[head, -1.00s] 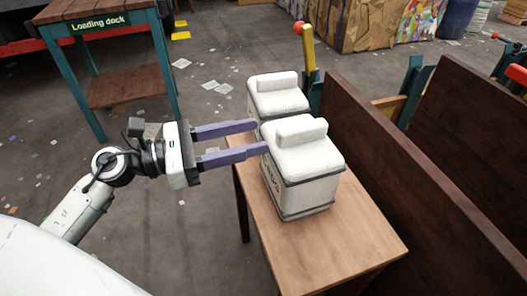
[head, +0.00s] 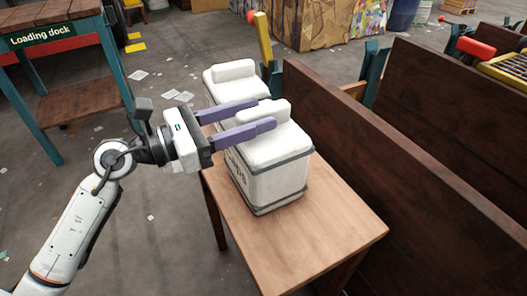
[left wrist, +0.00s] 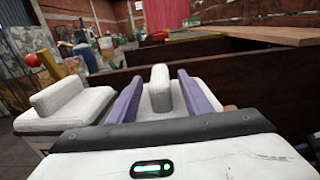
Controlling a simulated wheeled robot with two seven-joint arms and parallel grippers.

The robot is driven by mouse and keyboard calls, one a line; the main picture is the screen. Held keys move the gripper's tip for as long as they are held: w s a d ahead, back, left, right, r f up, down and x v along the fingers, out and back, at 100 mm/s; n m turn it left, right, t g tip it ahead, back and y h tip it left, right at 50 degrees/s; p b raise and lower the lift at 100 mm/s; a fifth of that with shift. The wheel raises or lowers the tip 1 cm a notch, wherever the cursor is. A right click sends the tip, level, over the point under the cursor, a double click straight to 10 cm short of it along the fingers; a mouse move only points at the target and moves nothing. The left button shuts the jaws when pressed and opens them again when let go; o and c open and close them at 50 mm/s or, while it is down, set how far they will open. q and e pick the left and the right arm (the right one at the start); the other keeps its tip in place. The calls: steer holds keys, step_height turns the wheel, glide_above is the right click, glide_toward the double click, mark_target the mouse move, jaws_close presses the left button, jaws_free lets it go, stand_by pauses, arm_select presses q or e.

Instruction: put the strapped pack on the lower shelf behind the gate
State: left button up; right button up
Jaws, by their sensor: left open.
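A white pack with dark grey bands and lettering on its side (head: 272,186) stands upright on a small wooden table (head: 312,235). Its raised top grip (left wrist: 160,88) lies between my fingers in the left wrist view. My left gripper (head: 262,114) is open, its purple fingers level over the pack's top, one on each side of the grip. A second similar white pack (head: 232,78) stands just behind; it also shows in the left wrist view (left wrist: 65,104). A lower shelf (head: 82,101) shows under the Loading dock stand. I cannot tell which part is the gate. My right gripper is not in view.
Long dark brown panels (head: 400,160) rise close along the table's right side. A yellow lever with a red knob (head: 262,35) stands behind the packs. The Loading dock stand (head: 45,35) is at the far left, with open floor between it and the table.

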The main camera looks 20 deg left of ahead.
arm_select(q)
steer(key=shift+x, duration=1.45)
jaws_close()
steer(key=shift+a+r, duration=0.1)
steer(key=shift+r, duration=0.05)
